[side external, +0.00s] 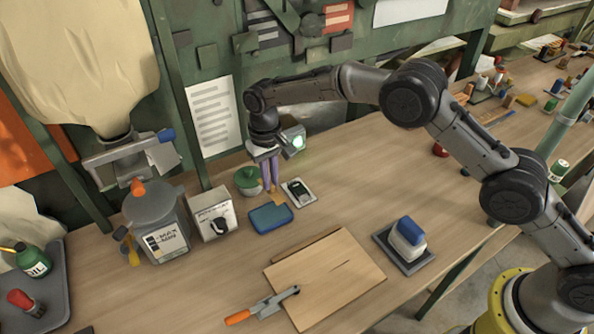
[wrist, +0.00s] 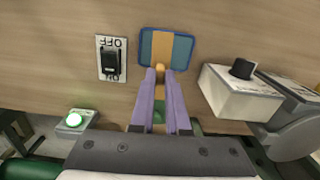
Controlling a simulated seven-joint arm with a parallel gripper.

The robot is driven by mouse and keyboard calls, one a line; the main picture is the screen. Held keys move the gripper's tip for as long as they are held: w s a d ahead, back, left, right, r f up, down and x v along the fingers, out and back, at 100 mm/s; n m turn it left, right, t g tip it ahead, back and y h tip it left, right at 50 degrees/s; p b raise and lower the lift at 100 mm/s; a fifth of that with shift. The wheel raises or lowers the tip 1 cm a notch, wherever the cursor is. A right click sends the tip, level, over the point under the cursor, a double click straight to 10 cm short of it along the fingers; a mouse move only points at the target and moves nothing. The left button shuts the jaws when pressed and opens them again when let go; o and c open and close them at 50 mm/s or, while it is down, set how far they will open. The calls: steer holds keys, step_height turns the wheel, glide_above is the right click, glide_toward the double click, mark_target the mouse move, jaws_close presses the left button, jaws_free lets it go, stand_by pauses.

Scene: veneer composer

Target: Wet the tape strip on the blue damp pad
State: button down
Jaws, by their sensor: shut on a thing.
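My gripper (side external: 270,188), with purple fingers, points down just behind the blue damp pad (side external: 268,219). In the wrist view my gripper (wrist: 162,72) is shut on the tan tape strip (wrist: 171,48). There the strip reaches out from the fingertips and lines up across the middle of the blue pad (wrist: 147,46), with blue showing on both sides. In the side view only a short tan bit of the strip shows by the fingertips, at the pad's back edge. I cannot tell whether the strip touches the pad.
A switch plate (side external: 299,193) lies right of the pad, and a white box with a black knob (side external: 211,215) stands left. A green-lidded pot (side external: 247,180) is close behind my fingers. Bare bench lies between.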

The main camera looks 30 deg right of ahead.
mark_target(268, 193)
steer(key=shift+s+a+f, duration=0.3)
steer(key=shift+a+f, duration=0.3)
steer(key=shift+f, duration=2.9)
steer(key=shift+f, duration=0.55)
steer(key=shift+r, duration=0.1)
steer(key=shift+r, duration=3.4)
steer(key=shift+d, duration=0.15)
